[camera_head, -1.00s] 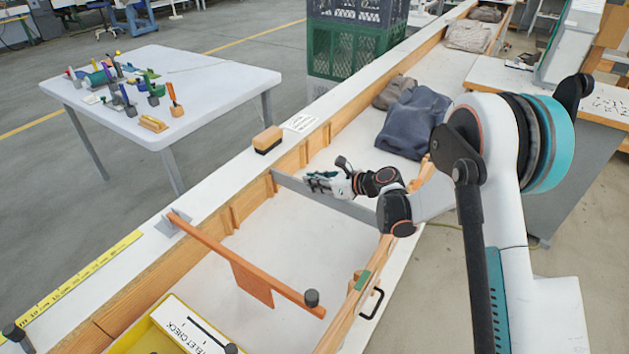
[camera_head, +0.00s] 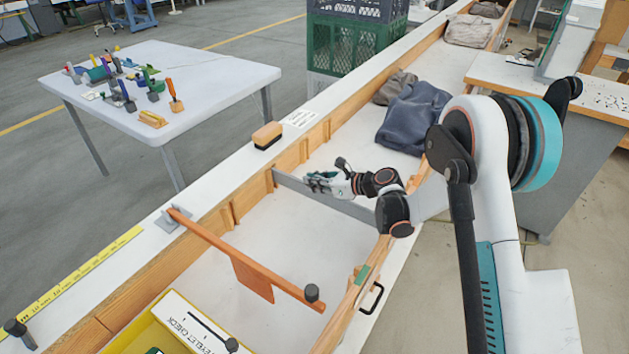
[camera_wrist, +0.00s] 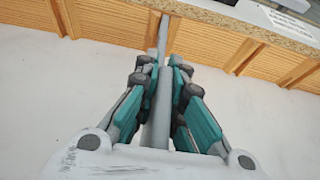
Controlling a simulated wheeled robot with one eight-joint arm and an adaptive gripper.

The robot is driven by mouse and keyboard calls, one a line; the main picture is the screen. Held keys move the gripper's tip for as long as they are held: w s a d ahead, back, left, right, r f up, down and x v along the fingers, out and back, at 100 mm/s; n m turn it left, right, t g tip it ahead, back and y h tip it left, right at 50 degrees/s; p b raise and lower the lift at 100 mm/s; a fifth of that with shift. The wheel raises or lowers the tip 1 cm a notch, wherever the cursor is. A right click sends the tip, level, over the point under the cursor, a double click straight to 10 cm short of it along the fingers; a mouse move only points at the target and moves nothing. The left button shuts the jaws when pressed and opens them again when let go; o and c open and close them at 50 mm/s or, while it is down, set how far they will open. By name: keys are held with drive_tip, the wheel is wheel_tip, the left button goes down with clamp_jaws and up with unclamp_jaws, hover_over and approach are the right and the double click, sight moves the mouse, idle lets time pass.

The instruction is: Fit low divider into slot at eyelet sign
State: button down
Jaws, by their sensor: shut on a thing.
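The low divider (camera_head: 288,182) is a thin grey board standing on edge across the trough. My gripper (camera_head: 316,182) is shut on it near the middle of its length. In the wrist view the divider (camera_wrist: 163,40) runs from between my fingers (camera_wrist: 164,75) to the far wooden wall. Its far end there is between two upright wooden cleats; I cannot tell how deep it sits. In the head view its near end passes behind my wrist toward the near wall.
An orange bar (camera_head: 220,248) with a hanging flap spans the trough left of the divider. A brush (camera_head: 267,135) and a small white card (camera_head: 300,118) lie on the far ledge. Dark cloth (camera_head: 412,120) lies beyond the divider. The white floor between bar and divider is clear.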

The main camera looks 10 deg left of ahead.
sight(314, 199)
drive_tip(key=shift+f, duration=2.3)
idle(0.4)
drive_tip(key=c, duration=1.6)
unclamp_jaws()
drive_tip(key=shift+r, duration=0.15)
drive_tip(key=shift+r+p, duration=1.1)
drive_tip(key=shift+r, duration=1.3)
